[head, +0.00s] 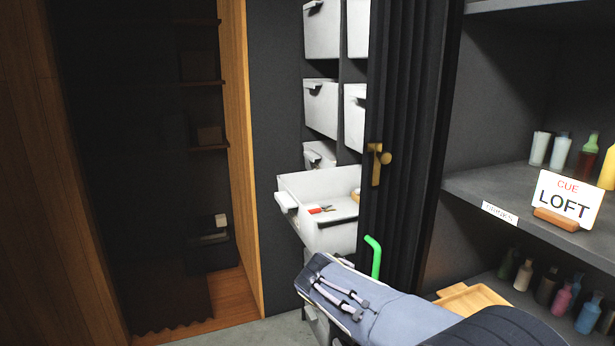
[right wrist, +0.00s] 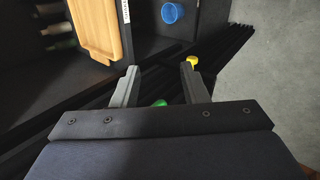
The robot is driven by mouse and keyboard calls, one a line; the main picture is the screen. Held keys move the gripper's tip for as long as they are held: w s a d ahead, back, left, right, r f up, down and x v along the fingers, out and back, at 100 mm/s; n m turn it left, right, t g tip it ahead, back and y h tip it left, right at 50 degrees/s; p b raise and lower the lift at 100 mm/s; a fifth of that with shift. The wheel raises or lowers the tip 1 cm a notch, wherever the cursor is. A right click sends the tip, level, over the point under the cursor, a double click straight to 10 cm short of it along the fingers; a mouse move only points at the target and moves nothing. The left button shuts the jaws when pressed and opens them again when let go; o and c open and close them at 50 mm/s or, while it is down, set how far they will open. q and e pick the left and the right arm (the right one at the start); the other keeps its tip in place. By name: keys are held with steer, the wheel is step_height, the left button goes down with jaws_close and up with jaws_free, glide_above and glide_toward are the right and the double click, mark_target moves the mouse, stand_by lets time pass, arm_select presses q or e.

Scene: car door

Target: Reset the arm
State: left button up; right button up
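My right arm (head: 385,310) comes in from the lower right in the head view, in front of a black folding curtain (head: 405,110) and an open white drawer (head: 325,185). The fingers of its gripper do not show clearly there. In the right wrist view my right gripper (right wrist: 159,70) is open, its two grey fingers apart with nothing held. A green bent rod (head: 373,257) stands up behind the arm; a green piece (right wrist: 160,102) shows low between the fingers, and I cannot tell whether it is touched. My left gripper is not in view.
Shelves at the right hold bottles, a LOFT sign (head: 568,199) and a wooden tray (head: 470,299), which also shows in the wrist view (right wrist: 97,25). A brass handle (head: 377,164) is on the curtain. A dark wood-framed opening is at left. Grey floor (right wrist: 265,60) is clear.

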steer(key=s+d+f+m+g+y, duration=0.2)
steer(key=s+d+y, duration=0.2)
steer(key=s+d, duration=0.2)
steer(key=s+m+t+y, duration=0.4)
steer(key=s+y, duration=0.3)
steer(key=s, duration=1.3)
steer(key=shift+s+d+r+m+t, duration=0.3)
steer(key=shift+s+r+m, duration=0.1)
steer(key=shift+m, duration=0.1)
